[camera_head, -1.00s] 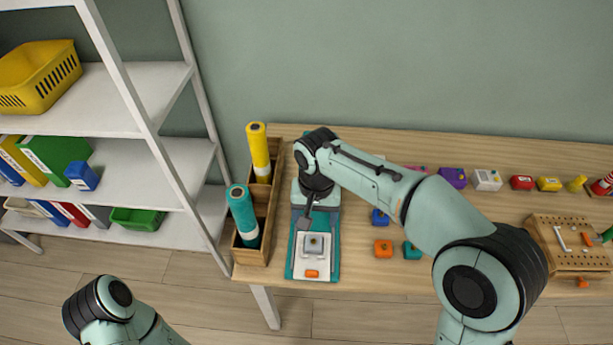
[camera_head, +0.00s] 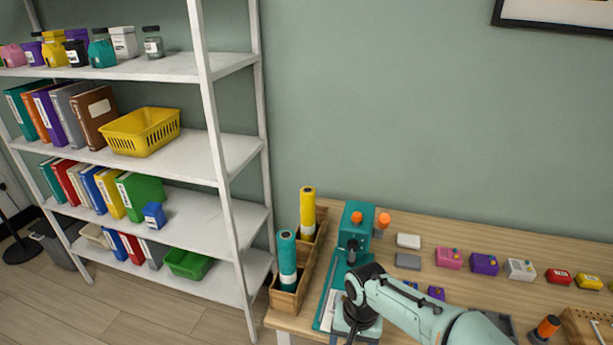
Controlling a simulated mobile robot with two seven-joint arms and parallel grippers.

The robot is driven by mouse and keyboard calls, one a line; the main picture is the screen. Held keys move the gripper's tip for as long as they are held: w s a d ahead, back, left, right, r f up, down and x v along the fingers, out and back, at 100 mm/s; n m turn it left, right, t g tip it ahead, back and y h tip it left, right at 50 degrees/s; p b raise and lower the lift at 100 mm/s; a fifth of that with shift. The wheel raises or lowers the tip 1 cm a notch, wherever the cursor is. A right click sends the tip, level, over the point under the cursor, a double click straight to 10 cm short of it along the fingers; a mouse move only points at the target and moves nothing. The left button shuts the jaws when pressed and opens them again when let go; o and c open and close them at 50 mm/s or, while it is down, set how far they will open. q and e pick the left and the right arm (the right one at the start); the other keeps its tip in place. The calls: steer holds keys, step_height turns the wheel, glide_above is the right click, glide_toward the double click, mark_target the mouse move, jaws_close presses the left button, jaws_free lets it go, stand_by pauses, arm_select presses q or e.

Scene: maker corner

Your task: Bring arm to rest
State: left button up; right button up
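My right arm (camera_head: 426,313) comes in from the lower right and reaches over the workbench (camera_head: 447,225). Its wrist is above the teal machine (camera_head: 354,226) near the bench's left end. My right gripper is at the bottom edge of the picture, mostly hidden by the wrist and cut off by the frame, so its fingers cannot be made out. My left arm and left gripper are not in view.
A wooden box (camera_head: 290,300) with a teal roll (camera_head: 287,259) and a yellow roll (camera_head: 307,213) stands left of the machine. A white shelf unit (camera_head: 213,176) stands further left. Small coloured boxes (camera_head: 484,264) line the bench's back.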

steer(key=s+d+f+g+y+p, duration=0.1)
steer(key=s+f+y+p, duration=0.15)
steer(key=f, duration=1.55)
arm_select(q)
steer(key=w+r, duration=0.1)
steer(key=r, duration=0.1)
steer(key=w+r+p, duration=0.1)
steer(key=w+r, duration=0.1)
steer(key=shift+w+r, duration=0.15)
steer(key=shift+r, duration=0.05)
arm_select(e)
steer(key=s+f, duration=0.3)
steer(key=s, duration=0.4)
steer(key=s+d+f+m, duration=0.1)
steer(key=s+f, duration=0.3)
steer(key=s, duration=0.2)
steer(key=s+f, duration=0.4)
steer(key=s, duration=0.3)
steer(key=shift+s+d+y, duration=0.25)
steer(key=shift+s+y, duration=0.1)
